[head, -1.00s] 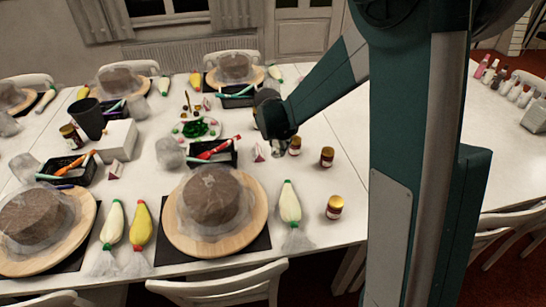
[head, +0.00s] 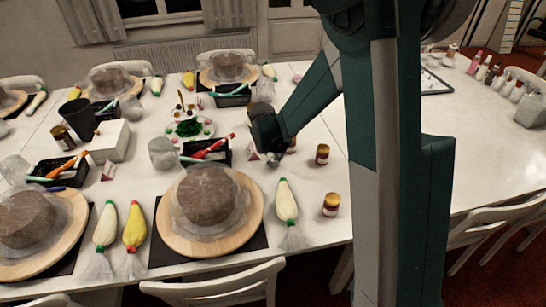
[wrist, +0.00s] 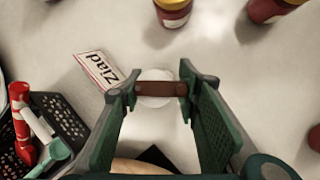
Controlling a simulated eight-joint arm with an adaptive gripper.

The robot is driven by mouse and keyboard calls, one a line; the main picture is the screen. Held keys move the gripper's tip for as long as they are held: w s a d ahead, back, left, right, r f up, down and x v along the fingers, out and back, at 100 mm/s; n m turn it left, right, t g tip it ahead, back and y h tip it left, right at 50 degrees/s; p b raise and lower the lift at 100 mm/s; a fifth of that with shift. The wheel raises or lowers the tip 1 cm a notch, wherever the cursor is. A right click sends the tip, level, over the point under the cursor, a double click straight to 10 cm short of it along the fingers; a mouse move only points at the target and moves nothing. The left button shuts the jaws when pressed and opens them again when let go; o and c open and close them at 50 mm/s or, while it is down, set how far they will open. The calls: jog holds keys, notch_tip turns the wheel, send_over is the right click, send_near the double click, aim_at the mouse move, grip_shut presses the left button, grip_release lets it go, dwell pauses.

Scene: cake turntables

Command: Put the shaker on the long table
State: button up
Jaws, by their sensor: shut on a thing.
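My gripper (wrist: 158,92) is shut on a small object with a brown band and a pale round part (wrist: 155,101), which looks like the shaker. In the head view my gripper (head: 273,158) is low over the white table (head: 330,235), beside a small name card; the held object is barely visible there. I cannot tell whether it touches the table. A long white table surface (head: 485,125) extends at the right, with bottles along its far side; which surface is the long table is not clear.
A name card (wrist: 97,70) and black basket (wrist: 62,122) lie left of my gripper in the wrist view. Wrapped cakes (head: 207,192) and piping bags (head: 287,200) crowd the left. The right-hand surface has clear room.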

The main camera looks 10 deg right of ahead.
jog(key=shift+f, duration=0.35)
jog(key=shift+f, duration=0.15)
jog(key=o, duration=0.9)
jog(key=shift+o, duration=0.2)
jog(key=p+v, duration=0.3)
jog(key=v, duration=0.9)
jog(key=shift+s, duration=0.1)
